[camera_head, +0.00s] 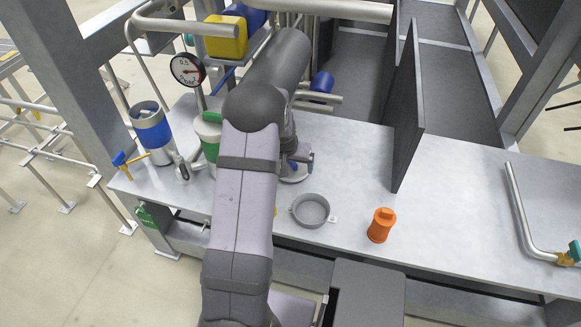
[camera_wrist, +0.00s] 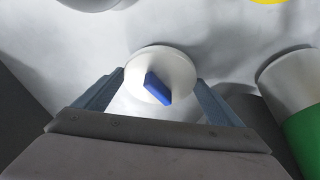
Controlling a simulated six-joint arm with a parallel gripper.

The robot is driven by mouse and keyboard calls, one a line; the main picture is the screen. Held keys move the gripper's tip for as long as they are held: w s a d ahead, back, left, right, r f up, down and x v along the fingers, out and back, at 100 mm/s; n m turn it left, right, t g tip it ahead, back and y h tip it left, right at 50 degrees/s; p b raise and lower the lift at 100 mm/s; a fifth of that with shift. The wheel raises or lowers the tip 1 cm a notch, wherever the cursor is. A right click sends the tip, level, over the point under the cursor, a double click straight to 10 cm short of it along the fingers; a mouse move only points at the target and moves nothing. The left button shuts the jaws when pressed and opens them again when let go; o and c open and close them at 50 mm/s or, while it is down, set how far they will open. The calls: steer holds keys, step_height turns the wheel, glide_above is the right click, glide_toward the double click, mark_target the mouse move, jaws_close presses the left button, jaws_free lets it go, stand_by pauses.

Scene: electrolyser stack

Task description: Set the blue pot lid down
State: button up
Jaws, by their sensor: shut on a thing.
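The blue pot lid (camera_wrist: 172,62) is a white disc with a blue bar-shaped knob, in the middle of the wrist view. My gripper (camera_wrist: 160,80) is shut on it, with one finger at each side of the disc. In the head view my arm hides most of the gripper, which is low over the bench behind the forearm. I cannot tell whether the lid touches the bench. A silver cylinder with a blue band (camera_head: 153,138) stands at the left of the bench, its top open.
A white and green pot (camera_head: 209,148) stands left of my arm; it also shows in the wrist view (camera_wrist: 305,130). A grey round dish (camera_head: 313,211) and an orange capped piece (camera_head: 381,226) sit on the bench (camera_head: 450,215). A dark upright panel (camera_head: 408,110) stands behind. The right bench is mostly clear.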

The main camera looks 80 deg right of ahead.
steer(key=shift+d+f, duration=0.1)
steer(key=shift+f, duration=0.7)
steer(key=shift+f, duration=0.15)
steer(key=o, duration=0.9)
steer(key=shift+o, duration=0.2)
steer(key=shift+a+r, duration=0.2)
steer(key=shift+r, duration=0.4)
steer(key=b+v, duration=0.1)
steer(key=v, duration=1)
steer(key=shift+a, duration=0.15)
